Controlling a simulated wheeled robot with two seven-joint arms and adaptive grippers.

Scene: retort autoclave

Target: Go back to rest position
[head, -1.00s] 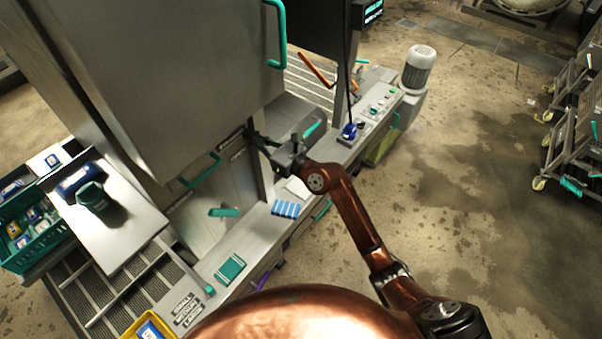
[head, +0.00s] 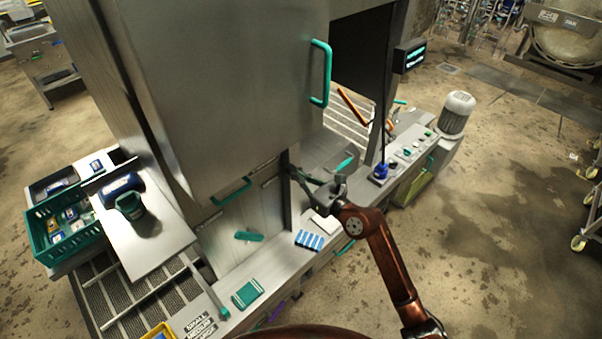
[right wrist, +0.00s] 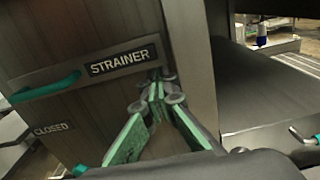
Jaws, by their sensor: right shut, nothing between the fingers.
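My right gripper (head: 302,177) is in front of the steel machine, over its front ledge, close to the edge of the lower panel. In the right wrist view its green-padded fingers (right wrist: 156,98) are together with nothing between them. Behind them is a panel (right wrist: 75,110) marked STRAINER and CLOSED, with a teal handle (right wrist: 45,90). I cannot tell whether the fingertips touch the panel. My right arm reaches in from the bottom right. My left gripper is not in view.
The ledge holds a blue striped cloth (head: 309,240), a teal pad (head: 247,293) and a blue knob (head: 381,170). A green crate (head: 62,240) of packs stands left, beside a tray (head: 150,255) with dark containers. Wet floor (head: 480,200) is open at right.

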